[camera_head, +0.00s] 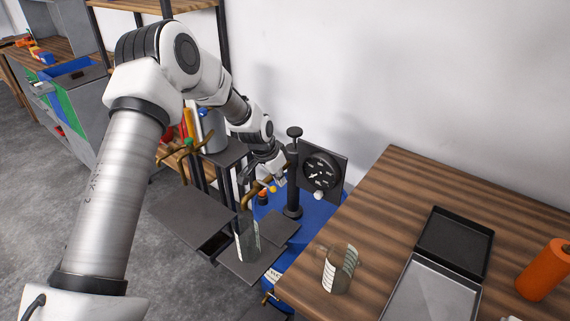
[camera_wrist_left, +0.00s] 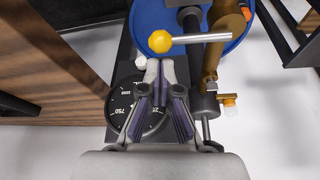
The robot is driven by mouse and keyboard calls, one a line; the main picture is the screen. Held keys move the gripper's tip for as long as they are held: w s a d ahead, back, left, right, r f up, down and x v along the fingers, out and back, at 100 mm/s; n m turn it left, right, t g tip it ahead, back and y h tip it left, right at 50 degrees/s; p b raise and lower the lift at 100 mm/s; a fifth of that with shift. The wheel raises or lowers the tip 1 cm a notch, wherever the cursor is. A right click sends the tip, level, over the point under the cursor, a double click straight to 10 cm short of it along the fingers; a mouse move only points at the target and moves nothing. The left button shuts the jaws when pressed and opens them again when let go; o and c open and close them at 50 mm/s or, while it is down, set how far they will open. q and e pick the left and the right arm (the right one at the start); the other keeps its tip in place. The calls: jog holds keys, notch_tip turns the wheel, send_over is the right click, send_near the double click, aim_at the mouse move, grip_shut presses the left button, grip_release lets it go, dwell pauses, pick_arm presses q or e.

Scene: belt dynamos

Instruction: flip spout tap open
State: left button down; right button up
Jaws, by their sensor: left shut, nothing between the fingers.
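The spout tap's lever, a metal rod with a yellow ball knob (camera_wrist_left: 160,41), shows in the left wrist view. The knob lies just beyond my left gripper's (camera_wrist_left: 160,68) fingertips, and the rod runs right towards the brass spout (camera_wrist_left: 229,22). The fingers are shut with nothing between them; contact with the knob cannot be told. In the head view the yellow knob (camera_head: 272,189) is small, just below my gripper, beside the black pump column (camera_head: 293,185). A clear measuring beaker (camera_head: 248,240) stands on a dark plate below the spout. My right gripper is out of view.
A blue drum (camera_head: 325,212) and a round black gauge (camera_head: 320,171) are close to the column. The wooden table (camera_head: 395,185) at right holds another beaker (camera_head: 339,270), dark trays (camera_head: 455,243) and an orange bottle (camera_head: 544,270). Shelving stands behind my arm.

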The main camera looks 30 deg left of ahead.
pick_arm(q)
jog(key=shift+s+a+f, duration=0.1)
jog(key=shift+s, duration=0.3)
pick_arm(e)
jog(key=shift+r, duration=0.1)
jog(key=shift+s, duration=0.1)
pick_arm(q)
jog(key=shift+s+m+b, duration=0.2)
jog(key=shift+m+b, duration=0.1)
jog(key=shift+b, duration=0.2)
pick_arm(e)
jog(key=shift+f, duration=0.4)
